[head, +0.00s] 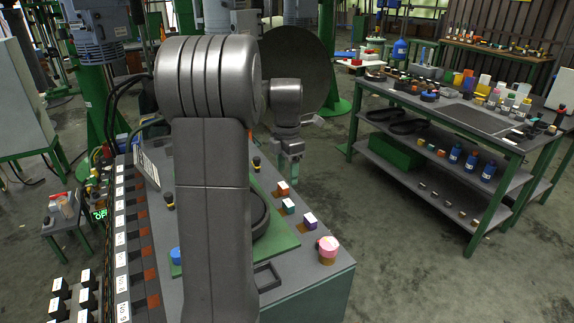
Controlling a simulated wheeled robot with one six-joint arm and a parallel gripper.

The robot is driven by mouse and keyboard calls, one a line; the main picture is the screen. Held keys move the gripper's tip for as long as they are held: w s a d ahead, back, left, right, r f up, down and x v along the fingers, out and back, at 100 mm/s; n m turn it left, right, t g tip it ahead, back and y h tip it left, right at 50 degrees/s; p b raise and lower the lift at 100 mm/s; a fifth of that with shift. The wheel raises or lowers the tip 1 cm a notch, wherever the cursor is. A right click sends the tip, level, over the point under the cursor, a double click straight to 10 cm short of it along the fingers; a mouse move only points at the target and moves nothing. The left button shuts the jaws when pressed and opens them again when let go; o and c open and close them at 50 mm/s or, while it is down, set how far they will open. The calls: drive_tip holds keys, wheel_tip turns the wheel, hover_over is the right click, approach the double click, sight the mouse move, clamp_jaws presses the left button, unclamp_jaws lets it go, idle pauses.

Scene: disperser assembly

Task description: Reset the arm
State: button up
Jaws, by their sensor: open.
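My arm rises through the middle of the head view, its large grey links covering part of the workbench. The arm bends at a ribbed joint and reaches away to the wrist. My gripper (290,160) hangs below the wrist, small and pointing down, near the far right side of the bench. It looks open, and I see nothing held between its fingers. Its fingertips are hard to make out against the background.
The near bench (315,283) holds a green plate (285,243), small colored blocks and a pink knob (327,244). A dark round disc (312,65) stands behind the wrist. A shelved table (512,150) with bottles and parts stands right. Open floor (400,230) lies between.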

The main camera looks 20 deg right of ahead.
sight(287, 203)
drive_tip(key=shift+r, duration=0.85)
drive_tip(key=shift+f, duration=0.15)
wheel_tip(287, 203, down, 13)
drive_tip(key=shift+r+p, duration=0.1)
drive_tip(key=shift+p, duration=0.3)
drive_tip(key=shift+w+d+f, duration=0.1)
drive_tip(key=shift+d+f, duration=0.25)
drive_tip(key=shift+d, duration=0.45)
drive_tip(key=shift+d+p, duration=0.3)
drive_tip(key=shift+d, duration=0.35)
drive_tip(key=shift+a, duration=0.1)
